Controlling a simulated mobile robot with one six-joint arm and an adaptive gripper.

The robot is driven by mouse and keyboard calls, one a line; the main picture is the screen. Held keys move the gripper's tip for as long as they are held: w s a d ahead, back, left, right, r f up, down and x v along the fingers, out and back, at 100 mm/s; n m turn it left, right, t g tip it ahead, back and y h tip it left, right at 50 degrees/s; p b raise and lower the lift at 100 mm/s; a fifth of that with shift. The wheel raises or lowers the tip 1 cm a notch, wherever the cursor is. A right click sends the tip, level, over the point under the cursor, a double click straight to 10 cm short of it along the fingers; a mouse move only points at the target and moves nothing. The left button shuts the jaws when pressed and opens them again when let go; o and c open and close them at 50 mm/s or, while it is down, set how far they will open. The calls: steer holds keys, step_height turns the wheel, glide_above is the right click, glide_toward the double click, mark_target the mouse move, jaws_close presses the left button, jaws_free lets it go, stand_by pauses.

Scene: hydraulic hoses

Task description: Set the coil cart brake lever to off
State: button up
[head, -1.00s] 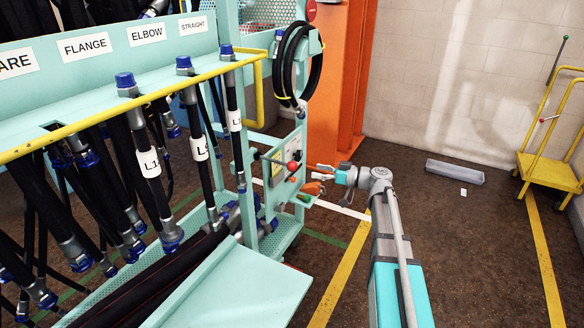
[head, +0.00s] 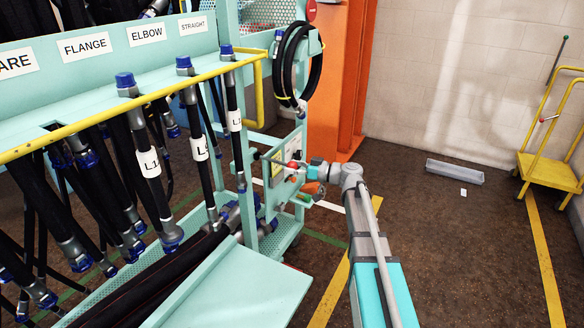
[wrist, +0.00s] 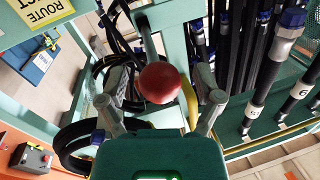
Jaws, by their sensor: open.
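A lever with a red ball knob (head: 292,166) sticks out from the small panel (head: 276,178) on the end of the turquoise hose cart. No readable label marks it as the brake lever. In the wrist view the red ball (wrist: 159,82) is large and lies between the two fingers, with its grey rod running up behind it. My gripper (wrist: 160,98) is open, one finger on each side of the ball, with gaps showing. In the head view my gripper (head: 304,170) is at the panel, its fingers partly hidden.
A black hose coil (head: 298,65) hangs above the panel. Hoses with blue caps hang along the yellow rail (head: 150,97) at left. An orange column (head: 335,80) stands behind. A yellow trolley (head: 550,168) is far right.

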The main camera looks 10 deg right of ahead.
jaws_close()
stand_by(0.3)
steer(key=shift+a+r, duration=0.1)
steer(key=shift+r, duration=0.05)
